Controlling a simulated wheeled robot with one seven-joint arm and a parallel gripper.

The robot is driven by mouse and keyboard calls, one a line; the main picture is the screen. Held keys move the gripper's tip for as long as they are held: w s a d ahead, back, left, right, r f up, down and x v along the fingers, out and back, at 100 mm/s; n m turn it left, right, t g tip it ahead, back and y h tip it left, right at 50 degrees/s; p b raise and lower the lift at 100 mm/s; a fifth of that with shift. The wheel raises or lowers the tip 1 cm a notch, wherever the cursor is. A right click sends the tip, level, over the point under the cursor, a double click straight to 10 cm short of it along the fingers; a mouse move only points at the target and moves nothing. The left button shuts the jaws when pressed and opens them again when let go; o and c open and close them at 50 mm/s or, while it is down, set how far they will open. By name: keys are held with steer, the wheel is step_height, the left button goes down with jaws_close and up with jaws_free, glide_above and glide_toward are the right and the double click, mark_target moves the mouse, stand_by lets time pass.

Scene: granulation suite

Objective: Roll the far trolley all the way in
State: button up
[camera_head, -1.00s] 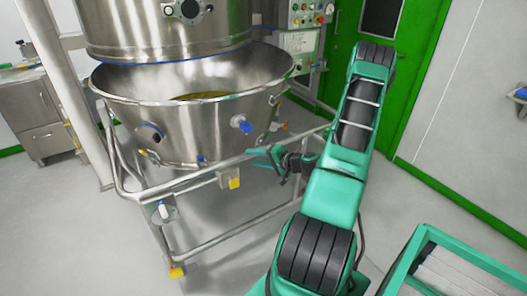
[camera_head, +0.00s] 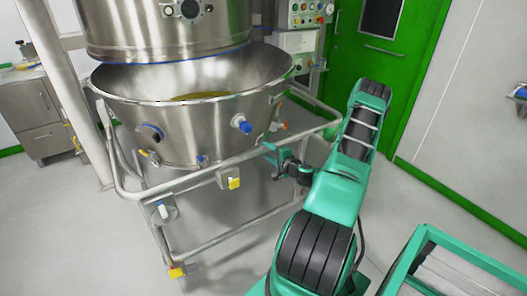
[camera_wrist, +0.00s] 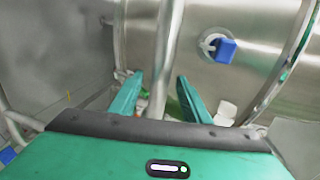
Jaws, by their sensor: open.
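The trolley is a tubular steel frame (camera_head: 205,246) carrying a wide steel bowl (camera_head: 190,130) with yellowish material inside. The bowl stands below a steel upper vessel (camera_head: 165,30), and its open mouth shows in front of that vessel. My gripper (camera_head: 270,153) is at the frame's near top rail, towards its right end. In the wrist view my gripper (camera_wrist: 160,92) is open, with a steel rail (camera_wrist: 166,50) running between its two fingers. I cannot tell whether either finger touches the rail. The bowl wall (camera_wrist: 260,30) with a blue-capped fitting (camera_wrist: 226,49) is just beyond.
A steel post (camera_head: 75,95) and a steel cabinet (camera_head: 38,115) stand at left. A control panel (camera_head: 310,13) is behind the bowl. A green door (camera_head: 383,50) and a pale wall (camera_head: 470,110) are at right. Grey floor is clear at lower left.

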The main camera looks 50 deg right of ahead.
steer(key=shift+x, duration=1.55)
